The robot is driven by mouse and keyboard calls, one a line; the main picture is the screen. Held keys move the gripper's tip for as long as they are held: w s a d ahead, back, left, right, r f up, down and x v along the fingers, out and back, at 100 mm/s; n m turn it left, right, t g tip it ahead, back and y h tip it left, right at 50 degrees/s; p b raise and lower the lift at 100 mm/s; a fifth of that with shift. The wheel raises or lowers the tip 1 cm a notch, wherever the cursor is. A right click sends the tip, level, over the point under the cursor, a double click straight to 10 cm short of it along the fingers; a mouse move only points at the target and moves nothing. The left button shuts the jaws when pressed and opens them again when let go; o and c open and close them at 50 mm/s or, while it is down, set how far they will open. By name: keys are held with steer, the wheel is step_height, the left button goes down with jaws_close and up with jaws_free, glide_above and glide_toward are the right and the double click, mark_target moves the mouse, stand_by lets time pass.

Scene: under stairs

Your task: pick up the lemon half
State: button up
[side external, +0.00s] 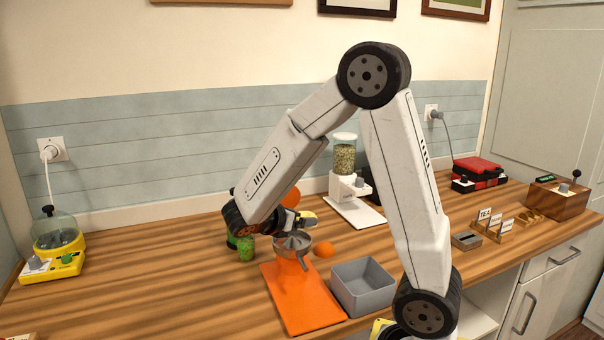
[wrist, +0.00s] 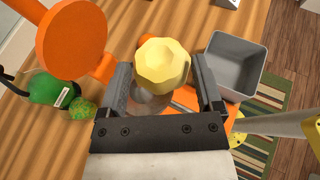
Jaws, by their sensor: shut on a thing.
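The lemon half (wrist: 162,66) is pale yellow and faceted. It sits between the two dark fingers of my gripper (wrist: 160,72) in the wrist view. In the side view, my gripper (side external: 300,217) is shut on the lemon half (side external: 309,217), which shows as a small yellow patch by the fingertips, partly hidden. The gripper holds it above the grey metal juicer bowl (side external: 293,241), which stands on an orange base (side external: 306,301). A clear gap between lemon and bowl is hard to judge.
A grey open bin (side external: 363,287) stands right of the orange base. A small orange fruit (side external: 323,249) lies beside the juicer. A green object (side external: 246,248) is left of it, and a large orange disc (wrist: 72,38) rises close to my left finger. The counter's left is mostly clear.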

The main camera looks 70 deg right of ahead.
steer(key=s+a+r, duration=0.4)
steer(key=s+r, duration=0.1)
steer(key=s, duration=0.4)
steer(key=shift+a+r, duration=0.2)
steer(key=shift+a, duration=0.05)
stand_by(0.4)
steer(key=o, duration=0.8)
jaws_close()
